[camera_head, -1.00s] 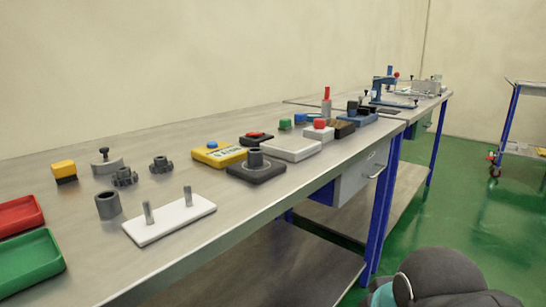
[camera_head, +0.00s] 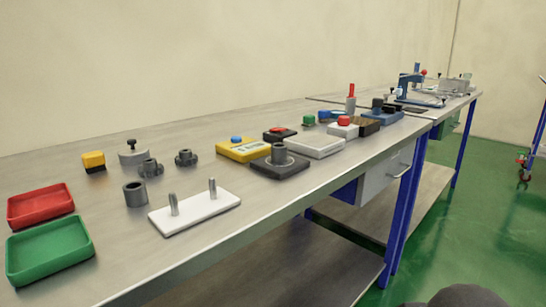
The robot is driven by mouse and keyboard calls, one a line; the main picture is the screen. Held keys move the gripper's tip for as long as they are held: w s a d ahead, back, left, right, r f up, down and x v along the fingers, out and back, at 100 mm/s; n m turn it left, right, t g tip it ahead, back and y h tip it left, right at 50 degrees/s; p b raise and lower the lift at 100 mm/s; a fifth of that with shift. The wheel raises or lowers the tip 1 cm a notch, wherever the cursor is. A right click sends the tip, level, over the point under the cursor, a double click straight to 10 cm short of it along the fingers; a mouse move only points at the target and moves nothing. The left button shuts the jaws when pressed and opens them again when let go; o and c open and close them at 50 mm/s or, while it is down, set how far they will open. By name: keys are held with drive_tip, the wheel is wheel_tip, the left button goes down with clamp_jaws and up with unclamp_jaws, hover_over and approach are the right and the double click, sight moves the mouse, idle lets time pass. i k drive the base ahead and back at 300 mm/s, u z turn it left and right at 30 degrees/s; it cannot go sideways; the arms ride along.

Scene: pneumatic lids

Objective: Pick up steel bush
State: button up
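A grey hollow cylinder, which looks like the steel bush (camera_head: 135,194), stands upright on the steel bench at the left in the head view. Its open top shows a dark bore. It is just left of a white plate (camera_head: 195,213) with two upright grey pins, apart from it. Another grey cylindrical part (camera_head: 279,155) sits on a dark square block (camera_head: 279,168) farther along the bench. My gripper is not in view; only a dark rounded piece of my arm shows at the bottom right edge.
Red tray (camera_head: 41,207) and green tray (camera_head: 49,254) lie left of the bush. Two dark grey gear-like parts (camera_head: 151,168) (camera_head: 186,158) and a knobbed grey disc (camera_head: 132,157) are behind it. A yellow box (camera_head: 245,149) is farther right. The bench front is mostly bare.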

sight(279, 151)
drive_tip(key=k, duration=0.5)
drive_tip(key=u, duration=0.6)
drive_tip(key=i, duration=0.8)
drive_tip(key=z, duration=1.2)
